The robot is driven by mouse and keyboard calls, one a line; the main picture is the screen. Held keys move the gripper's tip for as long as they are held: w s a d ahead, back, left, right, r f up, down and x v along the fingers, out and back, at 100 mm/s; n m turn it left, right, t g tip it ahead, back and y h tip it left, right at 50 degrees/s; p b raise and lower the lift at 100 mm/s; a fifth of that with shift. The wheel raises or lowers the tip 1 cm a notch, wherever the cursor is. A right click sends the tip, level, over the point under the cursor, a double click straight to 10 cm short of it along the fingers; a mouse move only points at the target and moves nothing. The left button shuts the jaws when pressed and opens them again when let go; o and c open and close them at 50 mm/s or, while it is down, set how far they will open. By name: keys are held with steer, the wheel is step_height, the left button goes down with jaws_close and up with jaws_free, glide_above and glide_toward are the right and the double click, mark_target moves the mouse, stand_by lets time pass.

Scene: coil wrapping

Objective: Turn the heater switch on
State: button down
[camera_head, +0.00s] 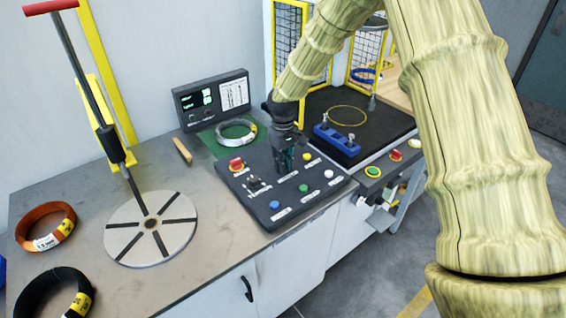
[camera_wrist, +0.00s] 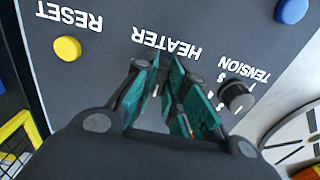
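The dark control panel (camera_head: 237,195) lies on the bench, and its HEATER label (camera_wrist: 167,45) shows in the wrist view between the RESET and TENSION labels. My gripper (camera_head: 285,168) points down over the panel's middle. In the wrist view my gripper (camera_wrist: 165,68) has its teal fingers close to the HEATER label, with a narrow gap between them. A small pale spot shows between the fingers; I cannot tell whether it is the heater switch. The switch is otherwise hidden by the fingers. Contact with it cannot be told.
The black tension knob (camera_wrist: 236,95) is right of the fingers and the yellow reset button (camera_wrist: 67,49) is left. A red knob (camera_head: 236,164), a blue button (camera_head: 275,205) and other buttons surround my gripper. A display (camera_head: 211,99) stands behind; a round turntable (camera_head: 150,229) is left.

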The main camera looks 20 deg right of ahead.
steer(key=shift+m, duration=0.3)
steer(key=m+p, duration=0.1)
steer(key=m, duration=0.3)
steer(key=shift+a, duration=0.1)
steer(key=m+p, duration=0.1)
steer(key=m, duration=0.4)
steer(key=shift+a, duration=0.1)
steer(key=m+p, duration=0.1)
steer(key=m, duration=0.3)
steer(key=shift+w+a, duration=0.1)
steer(key=shift+w+m+p, duration=0.15)
steer(key=shift+m+p, duration=0.15)
steer(key=shift+m, duration=1.8)
steer(key=c, duration=1.5)
jaws_free()
steer(key=shift+o, duration=0.2)
